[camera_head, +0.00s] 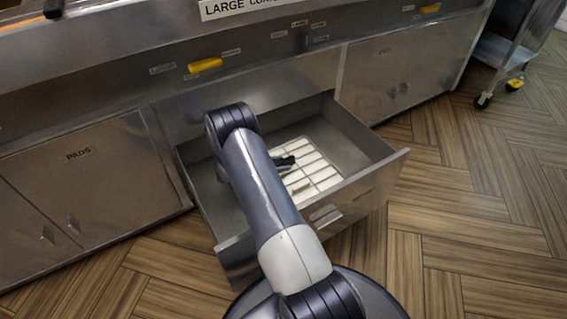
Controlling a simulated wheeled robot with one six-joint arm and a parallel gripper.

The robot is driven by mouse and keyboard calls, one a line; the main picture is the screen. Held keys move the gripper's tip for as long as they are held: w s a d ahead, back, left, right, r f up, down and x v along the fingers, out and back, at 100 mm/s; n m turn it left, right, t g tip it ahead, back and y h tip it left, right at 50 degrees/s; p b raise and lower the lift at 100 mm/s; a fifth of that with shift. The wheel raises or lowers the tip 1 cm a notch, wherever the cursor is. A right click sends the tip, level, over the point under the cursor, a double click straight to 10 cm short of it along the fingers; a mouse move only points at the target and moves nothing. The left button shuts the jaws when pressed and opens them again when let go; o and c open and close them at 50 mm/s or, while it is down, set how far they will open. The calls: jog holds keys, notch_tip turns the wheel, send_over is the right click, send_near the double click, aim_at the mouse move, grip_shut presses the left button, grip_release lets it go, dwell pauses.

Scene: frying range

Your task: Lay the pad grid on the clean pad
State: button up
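The white pad (312,166) shows inside an open steel drawer (378,176). Thin lines of the pad grid (318,178) divide its white surface into rectangles; the grid appears to lie over the pad, but I cannot tell whether it touches it everywhere. My gripper (287,162) is a small dark shape low in the drawer, over the pad's left part. My arm hides part of the gripper and the pad's left side. Whether the fingers are open or shut, or hold the grid, is too small to tell.
The drawer's front panel (340,205) and side walls surround my gripper. A cabinet door marked PADS (85,165) is at the left, and another steel door (395,75) is at the right. A wheeled cart (505,50) stands at the far right. The wooden floor at the right is clear.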

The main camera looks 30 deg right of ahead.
jog(key=p+v, duration=0.2)
jog(key=v, duration=0.8)
jog(key=shift+a, duration=0.1)
jog(key=shift+c, duration=0.2)
dwell(0.7)
